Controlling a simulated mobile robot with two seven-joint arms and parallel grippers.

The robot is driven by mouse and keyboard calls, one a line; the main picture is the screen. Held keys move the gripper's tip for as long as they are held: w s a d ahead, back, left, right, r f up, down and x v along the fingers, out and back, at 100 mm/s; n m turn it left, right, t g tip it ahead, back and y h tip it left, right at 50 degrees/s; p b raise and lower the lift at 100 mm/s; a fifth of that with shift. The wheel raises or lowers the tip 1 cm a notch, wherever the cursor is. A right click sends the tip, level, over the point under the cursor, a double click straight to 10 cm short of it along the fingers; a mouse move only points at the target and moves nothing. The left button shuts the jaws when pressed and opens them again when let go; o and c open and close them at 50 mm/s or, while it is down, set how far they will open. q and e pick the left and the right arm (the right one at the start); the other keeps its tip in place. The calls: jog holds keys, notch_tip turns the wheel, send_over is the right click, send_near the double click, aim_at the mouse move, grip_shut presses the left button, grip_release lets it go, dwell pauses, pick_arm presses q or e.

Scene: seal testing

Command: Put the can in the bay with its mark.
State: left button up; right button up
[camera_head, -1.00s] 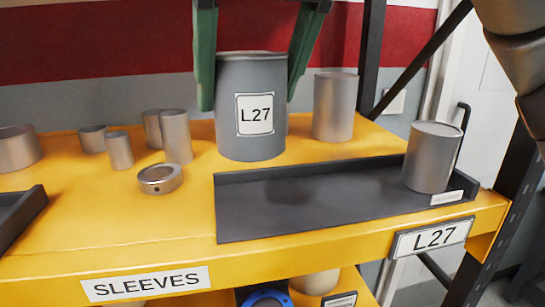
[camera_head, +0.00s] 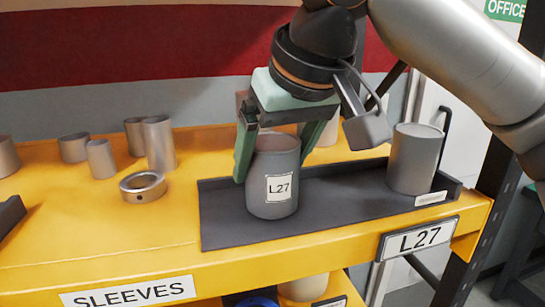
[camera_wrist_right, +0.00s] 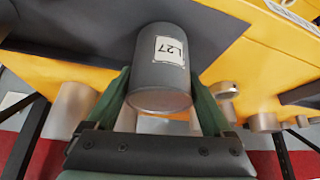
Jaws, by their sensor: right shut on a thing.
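The grey can (camera_head: 272,190) with a white L27 label is upright over the left part of the dark bay (camera_head: 222,222). The plate on the shelf edge below this bay also reads L27 (camera_head: 418,239). My right gripper (camera_head: 274,158) comes from above and is shut on the can, one green finger on each side. The can also shows between the fingers in the right wrist view (camera_wrist_right: 160,75), with the dark bay behind it. I cannot tell whether its base touches the bay floor. My left gripper is not in view.
Another grey can (camera_head: 413,160) stands at the bay's right end. Several metal sleeves (camera_head: 159,145) and a ring (camera_head: 143,186) stand on the yellow shelf to the left. A SLEEVES label (camera_head: 128,292) is on the shelf's front edge. The bay's middle floor is clear.

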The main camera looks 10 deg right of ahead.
jog(key=shift+f, duration=0.15)
jog(key=o, duration=1.5)
jog(key=shift+r, duration=0.3)
jog(key=v, duration=1.1)
jog(key=shift+s+r+p, duration=0.3)
jog(key=shift+s+p, duration=0.05)
